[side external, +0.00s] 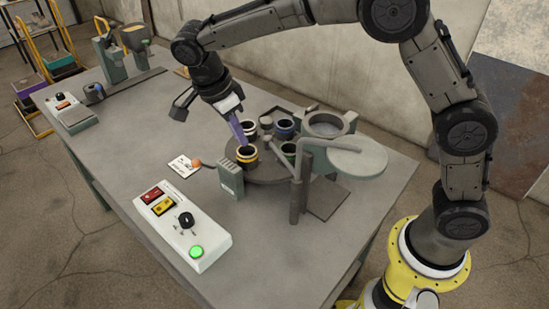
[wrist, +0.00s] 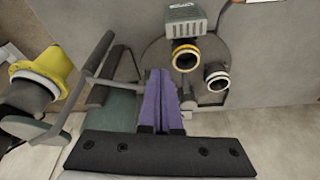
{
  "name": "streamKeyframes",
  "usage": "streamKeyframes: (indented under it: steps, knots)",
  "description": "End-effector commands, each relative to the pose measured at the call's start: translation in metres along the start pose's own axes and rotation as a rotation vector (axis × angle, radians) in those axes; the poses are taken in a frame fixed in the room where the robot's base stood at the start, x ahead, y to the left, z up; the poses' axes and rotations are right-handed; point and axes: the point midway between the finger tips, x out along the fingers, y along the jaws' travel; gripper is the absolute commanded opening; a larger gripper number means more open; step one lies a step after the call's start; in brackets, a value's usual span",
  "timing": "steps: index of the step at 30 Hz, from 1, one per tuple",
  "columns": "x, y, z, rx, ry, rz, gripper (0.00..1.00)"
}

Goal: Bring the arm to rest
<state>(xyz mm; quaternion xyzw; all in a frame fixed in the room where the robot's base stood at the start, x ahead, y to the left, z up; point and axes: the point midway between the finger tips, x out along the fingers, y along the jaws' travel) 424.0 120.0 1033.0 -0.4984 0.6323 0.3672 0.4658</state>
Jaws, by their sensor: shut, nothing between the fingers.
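My gripper (side external: 240,135) hangs above the dark round turntable (side external: 268,174) on the grey table, its purple fingers pointing down. In the wrist view the two purple fingers (wrist: 159,98) lie side by side, shut with nothing between them. A cup with a yellow band (side external: 246,155) stands just below the fingertips in the side view; in the wrist view it (wrist: 185,56) sits up and right of the fingers, apart from them. A cup with a blue band (side external: 284,127) and one with a green band (side external: 289,151) also stand on the turntable.
A grey-green post with a round lid (side external: 356,157) and a pot (side external: 325,124) stand right of the turntable. A white control box (side external: 182,225) with a lit green button is at the front. A small vented box (side external: 230,178) stands beside the turntable.

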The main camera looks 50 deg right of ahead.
Motion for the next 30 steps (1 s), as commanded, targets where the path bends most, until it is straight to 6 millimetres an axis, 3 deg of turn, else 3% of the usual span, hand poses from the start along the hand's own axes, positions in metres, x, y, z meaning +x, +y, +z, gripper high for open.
streamKeyframes:
  steps: [15,30]
  knots:
    - [-0.086,0.001,0.001,0.0,-0.003,-0.002,0.0]
    - [-0.001,0.001,-0.001,0.001,0.003,0.004,0.0]
